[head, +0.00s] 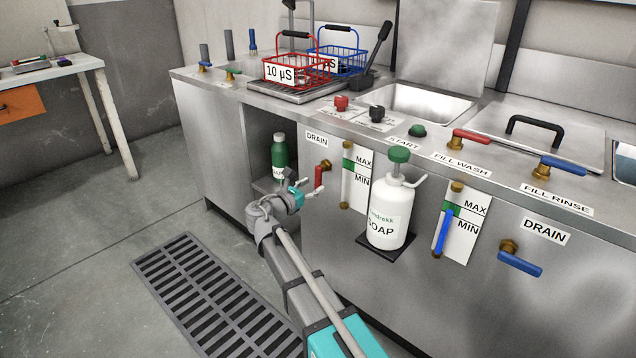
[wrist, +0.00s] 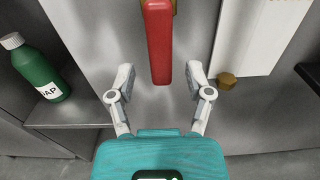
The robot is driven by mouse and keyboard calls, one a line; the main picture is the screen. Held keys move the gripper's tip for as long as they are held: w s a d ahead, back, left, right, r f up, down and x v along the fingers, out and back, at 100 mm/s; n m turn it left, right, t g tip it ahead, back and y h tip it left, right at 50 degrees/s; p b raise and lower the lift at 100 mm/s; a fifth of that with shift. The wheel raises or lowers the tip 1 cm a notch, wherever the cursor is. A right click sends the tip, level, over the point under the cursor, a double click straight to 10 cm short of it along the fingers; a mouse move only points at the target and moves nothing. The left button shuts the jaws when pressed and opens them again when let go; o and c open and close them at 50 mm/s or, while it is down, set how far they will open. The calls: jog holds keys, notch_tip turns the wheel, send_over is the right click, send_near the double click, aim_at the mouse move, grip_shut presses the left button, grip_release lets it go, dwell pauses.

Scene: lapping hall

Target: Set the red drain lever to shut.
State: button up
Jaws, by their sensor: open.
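The red drain lever (head: 319,177) hangs down from its brass valve on the cabinet front, under the left DRAIN label (head: 317,139). In the wrist view the lever (wrist: 158,45) is upright in the picture, its free end toward my gripper. My gripper (wrist: 159,80) is open and empty, with one finger on each side of the lever's free end and gaps on both sides. In the head view my gripper (head: 300,190) is just left of the lever. The valve body is mostly cut off in the wrist view.
A green soap bottle (head: 279,157) stands in the open niche to the left. A level gauge (head: 356,175) with a brass fitting (wrist: 228,81) is close on the right. Farther right are a white soap dispenser (head: 390,215) and a blue drain lever (head: 520,264). A floor grate (head: 215,295) lies below.

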jog(key=shift+x, duration=1.45)
grip_shut()
jog(key=shift+a, duration=0.15)
